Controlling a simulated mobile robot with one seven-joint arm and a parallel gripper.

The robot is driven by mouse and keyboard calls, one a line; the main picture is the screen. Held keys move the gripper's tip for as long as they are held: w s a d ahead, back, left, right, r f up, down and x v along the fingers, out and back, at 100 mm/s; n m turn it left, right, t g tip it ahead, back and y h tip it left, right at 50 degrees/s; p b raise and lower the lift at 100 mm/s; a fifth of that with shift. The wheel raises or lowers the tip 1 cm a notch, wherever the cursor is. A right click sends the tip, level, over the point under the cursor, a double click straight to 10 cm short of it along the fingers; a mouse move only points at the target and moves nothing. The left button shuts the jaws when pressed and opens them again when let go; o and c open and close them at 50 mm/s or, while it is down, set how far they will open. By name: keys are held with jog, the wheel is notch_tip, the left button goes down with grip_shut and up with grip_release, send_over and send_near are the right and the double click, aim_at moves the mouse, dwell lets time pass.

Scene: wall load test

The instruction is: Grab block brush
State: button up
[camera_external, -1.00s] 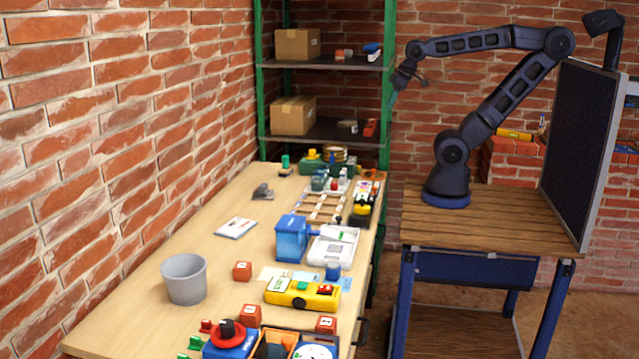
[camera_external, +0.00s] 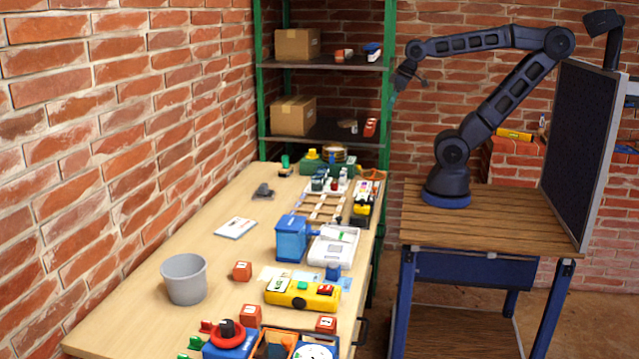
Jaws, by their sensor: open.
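My gripper (camera_external: 405,82) hangs at the end of my raised arm, in front of the right post of the green shelf rack. It is small in the view, open, with nothing seen between its fingers. I cannot tell for sure which thing is the block brush. A small blue and white thing (camera_external: 372,51) and a reddish thing (camera_external: 344,55) lie on the upper shelf. A red thing (camera_external: 370,127) lies on the lower shelf. A dark grey thing (camera_external: 263,192) lies on the workbench. All are too small to name surely, and my gripper touches none of them.
Cardboard boxes stand on the upper shelf (camera_external: 298,44) and lower shelf (camera_external: 294,115). The long workbench (camera_external: 150,245) holds a grey bucket (camera_external: 185,279), a blue container (camera_external: 291,238), a yellow device (camera_external: 302,294) and several red cubes. Its left part is mostly clear. A brick wall borders it.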

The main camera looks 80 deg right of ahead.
jog(key=m+g+h, duration=0.2)
jog(key=m+h, duration=0.2)
jog(key=m, duration=0.7)
send_over(285, 161)
jog(key=s+a, duration=0.1)
notch_tip(285, 161, down, 25)
jog(key=x, duration=0.5)
jog(key=shift+a+f, duration=0.1)
jog(key=shift+f, duration=0.25)
jog(key=shift+s+x, duration=0.15)
jog(key=shift+x, duration=1.2)
jog(key=shift+s+x, duration=0.15)
jog(key=shift+x, duration=1.2)
jog(key=c, duration=1.2)
jog(key=shift+o, duration=0.2)
